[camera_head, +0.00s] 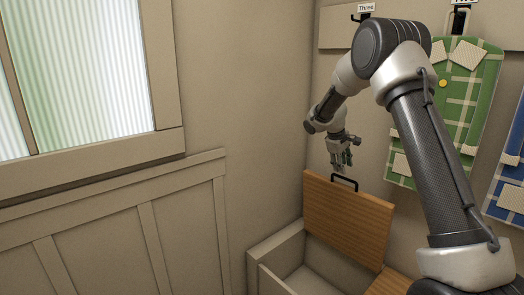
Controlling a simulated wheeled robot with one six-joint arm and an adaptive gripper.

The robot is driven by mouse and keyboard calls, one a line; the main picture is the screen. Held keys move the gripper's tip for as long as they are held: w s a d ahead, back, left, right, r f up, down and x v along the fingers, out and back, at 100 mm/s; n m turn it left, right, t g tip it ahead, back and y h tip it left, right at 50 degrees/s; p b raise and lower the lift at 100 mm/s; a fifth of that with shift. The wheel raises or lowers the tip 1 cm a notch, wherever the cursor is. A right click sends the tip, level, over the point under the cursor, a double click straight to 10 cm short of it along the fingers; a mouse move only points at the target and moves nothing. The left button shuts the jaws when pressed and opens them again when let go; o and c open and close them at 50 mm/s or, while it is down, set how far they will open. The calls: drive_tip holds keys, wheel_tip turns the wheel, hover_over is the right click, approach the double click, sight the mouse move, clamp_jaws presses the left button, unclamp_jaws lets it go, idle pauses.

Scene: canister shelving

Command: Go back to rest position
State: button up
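My gripper (341,164) hangs fingers-down at the end of my bent arm, near the wall corner. Its fingers look spread apart, with nothing seen between them. The lid stands raised and tilted over a pale storage bench (272,243), whose compartment is open.
Green plaid fabric items (464,95) hang on the back wall at right, partly behind my arm. A blue plaid item (508,190) hangs at the right edge. A hook under the "Three" label (366,8) looks empty. A window (85,70) and panelled wall fill the left.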

drive_tip(key=s+f+m+g, duration=0.1)
drive_tip(key=s+f+g, duration=0.1)
drive_tip(key=s, duration=0.5)
drive_tip(key=s+a+r+m+t+y, duration=0.1)
drive_tip(key=s+r, duration=0.4)
drive_tip(key=s, duration=0.8)
drive_tip(key=s+a+r+m+t+y, duration=0.1)
drive_tip(key=s+r, duration=0.5)
drive_tip(key=s, duration=0.7)
drive_tip(key=s+a+r+m+t+y, duration=0.1)
drive_tip(key=s+r, duration=0.5)
drive_tip(key=s, duration=0.7)
drive_tip(key=shift+s+a+m+t+y, duration=0.25)
drive_tip(key=shift+s+m+t+y, duration=0.25)
drive_tip(key=shift+m, duration=0.7)
drive_tip(key=shift+w, duration=0.15)
